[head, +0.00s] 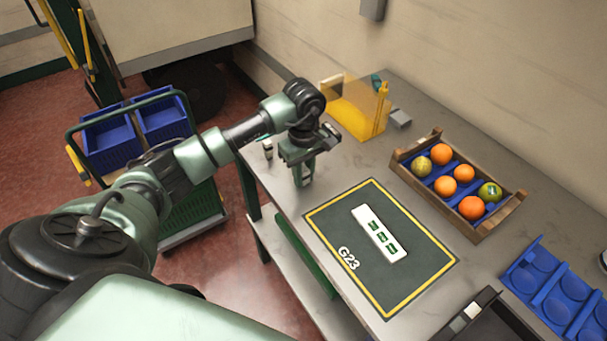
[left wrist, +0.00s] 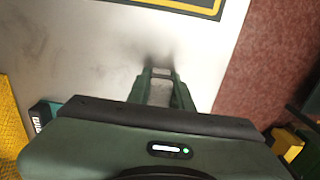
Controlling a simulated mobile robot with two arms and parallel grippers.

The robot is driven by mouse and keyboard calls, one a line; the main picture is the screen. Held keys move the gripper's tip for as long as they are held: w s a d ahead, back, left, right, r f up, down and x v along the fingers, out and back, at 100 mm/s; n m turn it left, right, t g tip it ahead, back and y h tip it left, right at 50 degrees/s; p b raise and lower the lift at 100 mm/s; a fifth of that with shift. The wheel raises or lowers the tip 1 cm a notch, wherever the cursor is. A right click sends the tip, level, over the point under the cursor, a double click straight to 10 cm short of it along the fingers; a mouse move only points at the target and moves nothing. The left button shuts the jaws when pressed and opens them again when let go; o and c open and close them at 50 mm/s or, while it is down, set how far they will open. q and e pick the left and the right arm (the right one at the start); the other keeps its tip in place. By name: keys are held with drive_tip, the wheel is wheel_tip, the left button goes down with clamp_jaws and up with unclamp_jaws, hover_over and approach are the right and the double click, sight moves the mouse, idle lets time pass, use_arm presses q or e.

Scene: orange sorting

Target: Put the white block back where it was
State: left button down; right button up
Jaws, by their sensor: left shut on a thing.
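My left gripper (head: 304,178) is over the left end of the grey table, beyond the dark green mat. Its fingers point down and are shut on a small pale thing, which I take for the white block (head: 305,171); the fingers hide most of it. In the left wrist view the gripper (left wrist: 162,75) shows its two green fingers close together above the bare tabletop, and what lies between them is hard to make out. The mat (head: 325,210), marked G23 with a yellow border, holds a white plate (head: 369,219) with several green marks. My right gripper is not in view.
A wooden crate (head: 490,226) of several oranges and greenish fruits stands at the right. A yellow holder (head: 357,115) is at the back. A blue moulded tray (head: 545,290) and a black tray (head: 497,318) are at the lower right.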

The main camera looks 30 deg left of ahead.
use_arm(q)
drive_tip(key=c, duration=0.8)
unclamp_jaws()
drive_tip(key=shift+f, duration=0.1)
drive_tip(key=shift+o, duration=0.2)
drive_tip(key=shift+r+p, duration=2.15)
drive_tip(key=shift+r, duration=1.9)
